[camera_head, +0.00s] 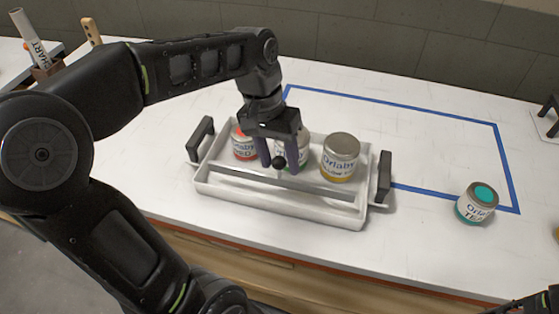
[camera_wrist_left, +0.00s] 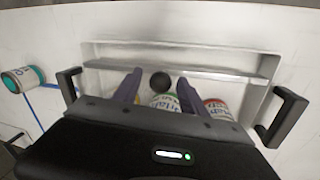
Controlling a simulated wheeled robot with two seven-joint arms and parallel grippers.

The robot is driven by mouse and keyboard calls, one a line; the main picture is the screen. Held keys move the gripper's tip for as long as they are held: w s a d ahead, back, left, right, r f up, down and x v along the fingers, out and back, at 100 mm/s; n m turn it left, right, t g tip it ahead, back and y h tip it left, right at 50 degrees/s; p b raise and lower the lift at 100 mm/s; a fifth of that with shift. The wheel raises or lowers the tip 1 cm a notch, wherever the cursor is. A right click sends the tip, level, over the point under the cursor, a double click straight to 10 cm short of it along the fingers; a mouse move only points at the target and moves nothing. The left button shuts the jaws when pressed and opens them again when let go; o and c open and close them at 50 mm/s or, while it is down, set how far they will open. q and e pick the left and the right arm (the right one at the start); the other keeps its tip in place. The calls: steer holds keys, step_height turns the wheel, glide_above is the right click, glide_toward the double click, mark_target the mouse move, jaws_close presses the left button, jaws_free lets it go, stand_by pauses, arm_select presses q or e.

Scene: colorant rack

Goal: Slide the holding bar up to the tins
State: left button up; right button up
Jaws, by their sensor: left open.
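The holding bar (camera_head: 235,178) is a grey metal strip running across the white tray (camera_head: 280,208), with a black knob (camera_head: 279,162) at its middle. Three tins stand in the tray behind the bar: a red-labelled tin (camera_head: 243,147), a middle tin (camera_head: 289,152) partly hidden by my gripper, and a yellow-labelled tin (camera_head: 340,157). My left gripper (camera_head: 280,166) is open, pointing down, with a finger on each side of the knob. The left wrist view also shows the knob (camera_wrist_left: 160,82) between the spread fingers and the bar (camera_wrist_left: 215,75). Whether the fingers touch the knob is unclear.
The tray has black handles at its left (camera_head: 201,139) and right (camera_head: 384,177) ends. A teal-topped tin (camera_head: 477,203) stands alone on the right. Blue tape (camera_head: 410,112) outlines a mostly clear area behind the tray. A rolled chart (camera_head: 30,39) stands at the far left.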

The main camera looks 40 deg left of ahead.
arm_select(q)
steer(key=shift+f, duration=0.45)
steer(key=shift+c, duration=0.4)
jaws_close()
stand_by(0.8)
